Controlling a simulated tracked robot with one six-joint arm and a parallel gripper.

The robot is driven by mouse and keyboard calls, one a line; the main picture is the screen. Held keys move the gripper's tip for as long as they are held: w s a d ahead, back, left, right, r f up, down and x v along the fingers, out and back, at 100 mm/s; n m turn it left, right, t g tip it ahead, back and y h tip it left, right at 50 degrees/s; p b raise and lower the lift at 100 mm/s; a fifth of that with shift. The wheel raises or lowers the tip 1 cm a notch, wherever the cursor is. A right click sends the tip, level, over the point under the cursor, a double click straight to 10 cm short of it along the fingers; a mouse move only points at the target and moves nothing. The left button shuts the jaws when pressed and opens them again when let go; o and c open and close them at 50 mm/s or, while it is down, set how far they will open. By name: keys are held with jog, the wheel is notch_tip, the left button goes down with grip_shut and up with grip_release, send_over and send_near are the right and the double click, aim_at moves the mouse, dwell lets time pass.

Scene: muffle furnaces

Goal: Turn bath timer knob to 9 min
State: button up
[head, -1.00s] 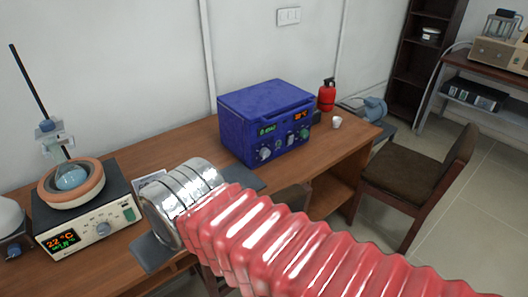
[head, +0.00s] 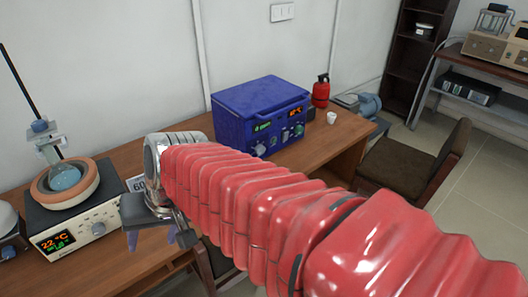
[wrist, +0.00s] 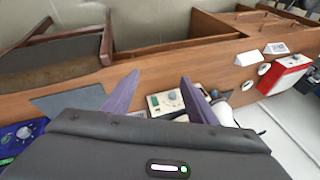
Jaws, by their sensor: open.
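The blue bath (head: 255,104) stands on the wooden bench in the head view. Its front has a green display (head: 262,126), seemingly reading 0 min, an orange display (head: 295,111), and a pale knob (head: 259,149) under the green one. In the wrist view, part of its blue panel with a knob (wrist: 24,133) shows at the lower left edge. The knob's exact setting is too small to read.
A hotplate (head: 88,226) with a 22 °C display and bowl stands at the left; it also shows between my fingers in the wrist view (wrist: 165,104). A red extinguisher (head: 320,91) and white cup (head: 331,118) stand right of the bath. A chair (head: 420,170) is at the right.

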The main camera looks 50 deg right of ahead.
jog(key=w+d+f+m+t+y, duration=0.2)
jog(key=w+d+f+m+y, duration=0.1)
jog(key=w+d+m, duration=0.65)
jog(key=m+t+h, duration=0.6)
jog(key=m+h, duration=0.3)
jog(key=m, duration=1.3)
send_near(262, 150)
jog(key=v, duration=0.5)
jog(key=shift+s+a+f, duration=0.2)
jog(key=shift+s, duration=0.05)
jog(key=x, duration=1.4)
jog(key=shift+r, duration=0.25)
